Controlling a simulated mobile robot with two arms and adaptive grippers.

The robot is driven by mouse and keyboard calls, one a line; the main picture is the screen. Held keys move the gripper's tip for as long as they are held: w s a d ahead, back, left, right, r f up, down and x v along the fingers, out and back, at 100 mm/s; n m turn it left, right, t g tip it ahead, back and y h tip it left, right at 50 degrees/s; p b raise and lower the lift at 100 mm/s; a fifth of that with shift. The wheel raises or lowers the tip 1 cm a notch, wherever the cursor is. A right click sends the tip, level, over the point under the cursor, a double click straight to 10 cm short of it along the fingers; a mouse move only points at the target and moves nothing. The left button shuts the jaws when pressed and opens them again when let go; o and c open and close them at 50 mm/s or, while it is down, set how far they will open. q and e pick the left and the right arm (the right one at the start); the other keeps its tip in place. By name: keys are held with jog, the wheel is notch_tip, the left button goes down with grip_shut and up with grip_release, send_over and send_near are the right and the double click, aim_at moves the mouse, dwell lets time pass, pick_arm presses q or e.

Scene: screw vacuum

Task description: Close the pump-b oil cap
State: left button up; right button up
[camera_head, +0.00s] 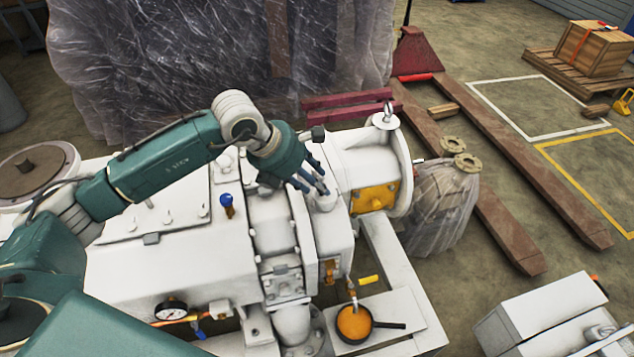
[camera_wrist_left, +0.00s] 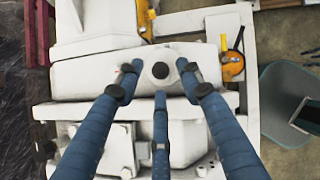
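The pump (camera_head: 205,255) is a large off-white machine across the head view. A short pale round fitting (camera_head: 326,202) stands on top of its right-hand block, under my left gripper (camera_head: 316,184). In the left wrist view the pump block's top (camera_wrist_left: 100,78) carries a dark round spot (camera_wrist_left: 160,70) with a pale surround, between my fingertips. I cannot tell whether this is an opening or the oil cap's top. The three blue fingers are spread around it with visible gaps and hold nothing. My right gripper is not in view.
A black pan of orange liquid (camera_head: 354,323) sits below a small tap. A blue-topped valve (camera_head: 226,205) and a gauge (camera_head: 171,309) are on the pump. A plastic-wrapped bundle (camera_head: 441,208) and pallet-jack forks (camera_head: 505,175) are to the right. Wrapped goods (camera_head: 200,60) stand behind.

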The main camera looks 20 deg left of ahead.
pick_arm(q)
jog(key=v, duration=1)
jog(key=shift+r, duration=0.1)
